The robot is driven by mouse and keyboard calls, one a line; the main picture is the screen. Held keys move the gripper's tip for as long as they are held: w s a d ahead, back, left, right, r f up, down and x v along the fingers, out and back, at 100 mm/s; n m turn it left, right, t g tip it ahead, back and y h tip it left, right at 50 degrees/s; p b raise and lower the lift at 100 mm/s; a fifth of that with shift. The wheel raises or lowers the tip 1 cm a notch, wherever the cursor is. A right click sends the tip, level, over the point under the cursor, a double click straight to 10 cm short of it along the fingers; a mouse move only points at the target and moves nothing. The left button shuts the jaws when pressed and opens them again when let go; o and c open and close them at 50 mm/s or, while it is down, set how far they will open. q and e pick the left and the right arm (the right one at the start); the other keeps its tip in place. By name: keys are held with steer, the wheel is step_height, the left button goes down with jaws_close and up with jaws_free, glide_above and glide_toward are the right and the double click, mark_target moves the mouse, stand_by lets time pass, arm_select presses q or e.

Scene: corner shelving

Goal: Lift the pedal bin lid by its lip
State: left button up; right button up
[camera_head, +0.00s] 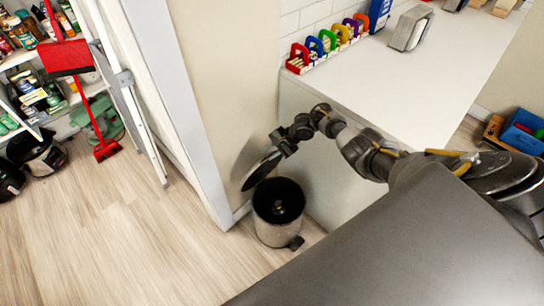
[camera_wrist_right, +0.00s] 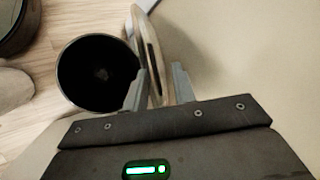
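The pedal bin (camera_head: 277,231) is a metal cylinder with a dark open top, standing on the floor beside the wall end. Its round lid (camera_head: 262,170) is swung up, steeply tilted above the bin's back left rim. The pedal (camera_head: 296,243) shows at the bin's lower right. My right gripper (camera_head: 281,145) is at the lid's upper edge. In the right wrist view the lid (camera_wrist_right: 150,48) stands edge-on between the two fingers of my right gripper (camera_wrist_right: 160,85), which sit close on either side of it. The bin's dark opening shows to its left. My left gripper is not in view.
A cream wall (camera_head: 235,80) stands behind the bin, and a white counter (camera_head: 400,85) with coloured holders (camera_head: 330,42) is to the right. A red broom (camera_head: 106,150), a ladder (camera_head: 135,105) and stocked shelves are at the left. The wooden floor (camera_head: 130,240) left of the bin is clear.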

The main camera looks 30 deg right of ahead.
steer(key=s+a+r+p, duration=0.6)
steer(key=s+a+r, duration=0.1)
steer(key=s+r, duration=0.4)
steer(key=shift+s+r, duration=0.35)
steer(key=shift+s, duration=0.25)
